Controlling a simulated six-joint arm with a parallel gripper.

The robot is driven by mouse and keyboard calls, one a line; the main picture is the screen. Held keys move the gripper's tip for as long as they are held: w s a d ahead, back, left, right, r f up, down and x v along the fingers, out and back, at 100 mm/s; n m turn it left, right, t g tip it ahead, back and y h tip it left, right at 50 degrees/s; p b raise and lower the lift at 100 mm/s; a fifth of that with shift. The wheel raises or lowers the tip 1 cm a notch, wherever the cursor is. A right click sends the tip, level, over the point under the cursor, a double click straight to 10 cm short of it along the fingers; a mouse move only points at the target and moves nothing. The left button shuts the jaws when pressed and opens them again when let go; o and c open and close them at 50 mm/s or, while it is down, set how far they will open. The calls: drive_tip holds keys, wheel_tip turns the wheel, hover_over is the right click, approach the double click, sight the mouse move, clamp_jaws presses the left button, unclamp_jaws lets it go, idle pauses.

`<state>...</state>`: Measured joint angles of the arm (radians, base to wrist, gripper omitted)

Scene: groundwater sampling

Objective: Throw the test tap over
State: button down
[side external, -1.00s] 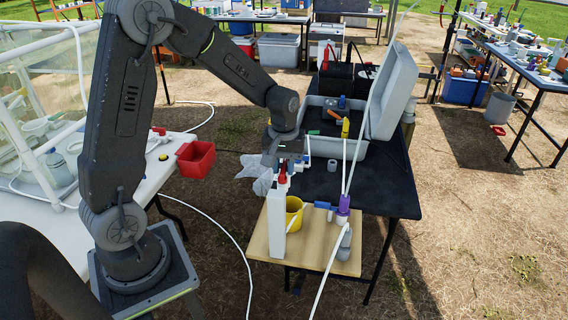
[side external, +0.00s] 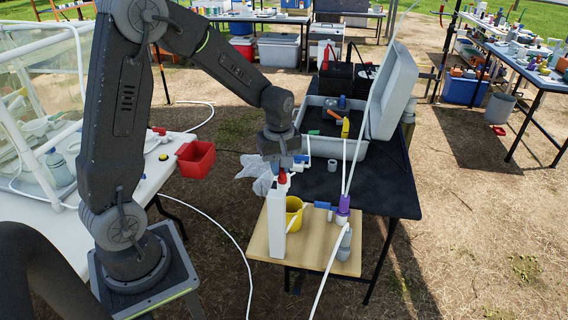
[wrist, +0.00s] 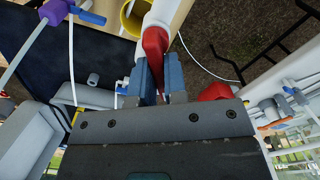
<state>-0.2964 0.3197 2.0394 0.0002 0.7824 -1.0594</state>
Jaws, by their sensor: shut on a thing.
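A red tap (side external: 283,178) sits at the top of a white upright post (side external: 276,225) on a wooden board. I take it to be the test tap. In the wrist view the red tap (wrist: 154,42) runs from the white pipe down between my two blue-grey fingers. My gripper (side external: 283,163) is above the post, pointing down, shut on the red tap. In the wrist view my gripper (wrist: 160,80) hides the tap's lower part, so its exact angle is hard to tell.
A yellow bucket (side external: 293,212) stands just right of the post. A blue-handled valve (side external: 323,205) and purple fitting (side external: 343,202) are further right. An open grey case (side external: 352,150) lies behind on the dark table. A red bin (side external: 196,158) is to the left.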

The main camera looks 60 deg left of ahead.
drive_tip(key=n, duration=0.2)
drive_tip(key=s+n, duration=0.1)
drive_tip(key=n, duration=0.2)
drive_tip(key=shift+n, duration=0.3)
drive_tip(key=n, duration=0.4)
drive_tip(key=s+n, duration=0.1)
drive_tip(key=shift+d+n, duration=0.3)
drive_tip(key=shift+n, duration=0.1)
drive_tip(key=c, duration=1.1)
unclamp_jaws()
drive_tip(key=shift+r, duration=0.1)
wheel_tip(320, 180, up, 14)
drive_tip(key=shift+f, duration=0.15)
